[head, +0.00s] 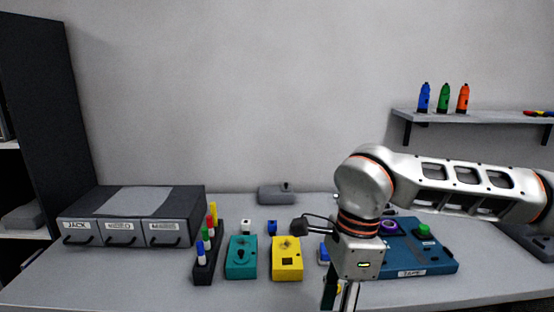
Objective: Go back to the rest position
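My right arm comes in from the right and bends down over the front of the table (120,275). My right gripper (343,296) points downward at the bottom edge of the head view. Its fingertips are cut off by the frame, so I cannot tell whether it is open or shut. A small dark, green and yellow piece shows beside the fingers; I cannot tell whether it is held. My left gripper is not in view.
A drawer unit (135,202) labelled JACK, VIDEO and a third label stands left. A marker rack (208,265), teal box (241,258) and yellow box (287,260) stand mid-table. A dark plug (299,226) with cable and blue TAPE tray (430,262) are near my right arm.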

